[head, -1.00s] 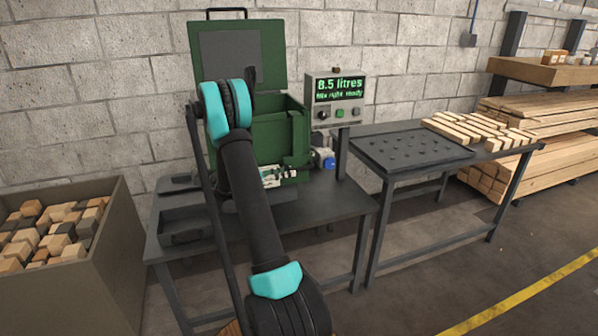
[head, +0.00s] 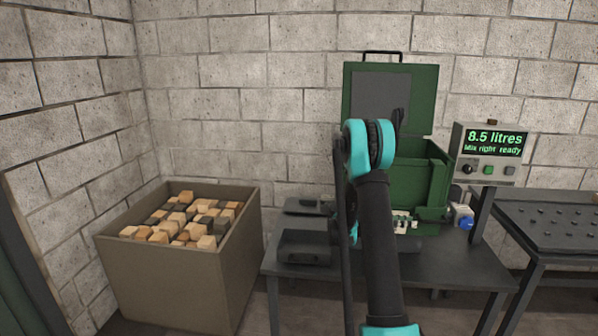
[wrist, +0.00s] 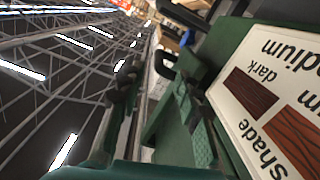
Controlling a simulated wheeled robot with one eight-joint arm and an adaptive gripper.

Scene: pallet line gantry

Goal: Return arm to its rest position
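My arm rises in front of the green box in the head view and bends over at a teal and black joint. My gripper is not clearly visible in the head view, where my arm hides much of that area. In the wrist view, dark finger-like parts (wrist: 122,82) show left of centre, but their gap is unclear. No held object can be made out. The wrist view is turned sideways, with a shade card (wrist: 258,95) with brown wood samples close on the right and green surfaces beside it.
The open green box (head: 428,185) stands on a dark bench (head: 460,262). A display unit (head: 488,153) reads 8.5 litres, "Mix right ready". A bin (head: 180,285) of wooden blocks stands left. Floor between bin and bench is narrow.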

